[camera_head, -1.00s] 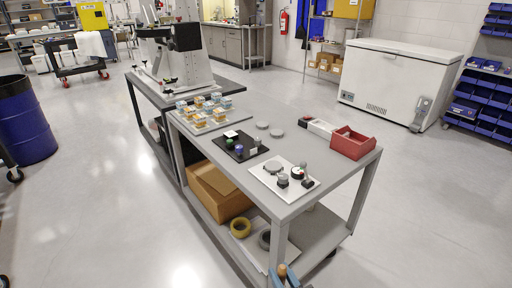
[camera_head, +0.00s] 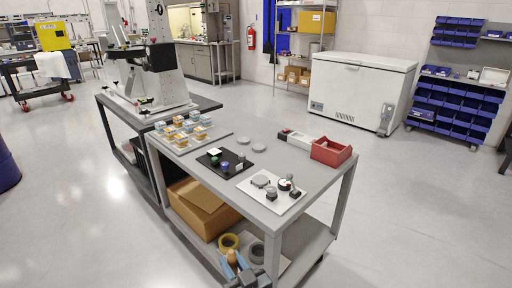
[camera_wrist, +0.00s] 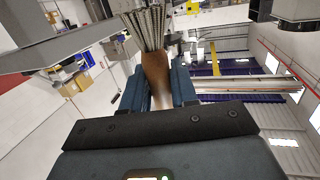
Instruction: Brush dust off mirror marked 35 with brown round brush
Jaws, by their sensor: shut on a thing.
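In the wrist view, my gripper (camera_wrist: 157,92) is shut on the brown handle of a brush (camera_wrist: 155,66), whose pale grey bristles point up, away from the fingers. In the head view, my gripper (camera_head: 238,270) is at the bottom edge, in front of the bench and low beside its lower shelf; a bit of the brown handle (camera_head: 232,257) shows there. Several small blue-white and gold cube mounts (camera_head: 181,130) stand on a grey tray at the left of the bench top. I cannot read any number, so I cannot tell which mirror is marked 35, nor see dust.
The grey bench (camera_head: 310,182) also carries a black mat (camera_head: 233,170), a white plate (camera_head: 290,206) with knobs and discs, and a red bin (camera_head: 331,152). A tall grey fixture (camera_head: 172,85) stands behind on another bench. The floor to the right is clear.

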